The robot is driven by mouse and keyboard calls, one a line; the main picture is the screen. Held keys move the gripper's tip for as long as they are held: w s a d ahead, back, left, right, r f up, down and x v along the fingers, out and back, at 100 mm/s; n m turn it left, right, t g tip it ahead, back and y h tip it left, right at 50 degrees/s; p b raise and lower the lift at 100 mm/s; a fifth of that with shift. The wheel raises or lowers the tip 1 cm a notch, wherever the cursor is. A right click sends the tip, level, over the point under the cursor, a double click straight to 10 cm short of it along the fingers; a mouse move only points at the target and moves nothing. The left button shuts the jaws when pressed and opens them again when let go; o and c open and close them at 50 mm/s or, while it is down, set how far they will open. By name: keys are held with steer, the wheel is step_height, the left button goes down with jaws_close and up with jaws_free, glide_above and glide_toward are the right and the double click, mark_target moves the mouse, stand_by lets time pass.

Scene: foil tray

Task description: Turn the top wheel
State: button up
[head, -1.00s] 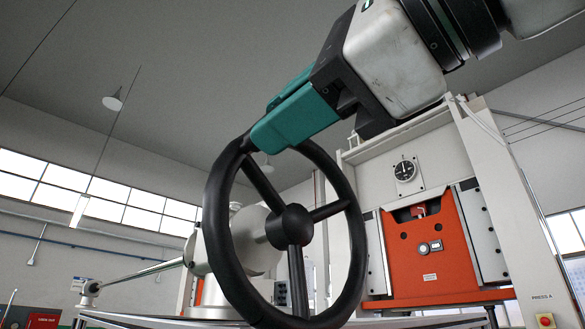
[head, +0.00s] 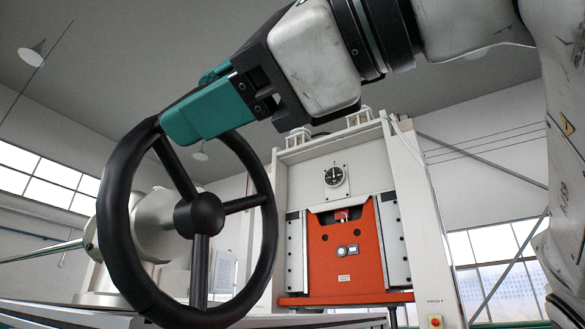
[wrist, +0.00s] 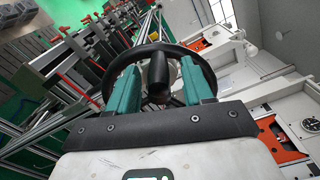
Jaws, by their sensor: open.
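The black three-spoke wheel (head: 112,215) stands upright at the left of the head view, with its round hub (head: 200,215) facing me. One spoke points to the upper left, one right and one down. My gripper (head: 185,115) reaches in from the upper right, its teal fingers overlapping the top left of the rim. In the wrist view, the two fingers of my gripper (wrist: 158,75) stand apart, with the curved rim (wrist: 150,48) and a black cylindrical part between them. I cannot tell whether either finger touches the wheel.
An orange press panel (head: 342,255) in a white frame (head: 412,220) stands behind the wheel, with a round gauge (head: 334,176) above it. A pale machine body is behind the wheel. In the wrist view, racks with red-tipped parts lie to the left.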

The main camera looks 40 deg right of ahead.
steer(key=b+v, duration=0.1)
steer(key=v, duration=0.9)
steer(key=shift+s+d, duration=0.1)
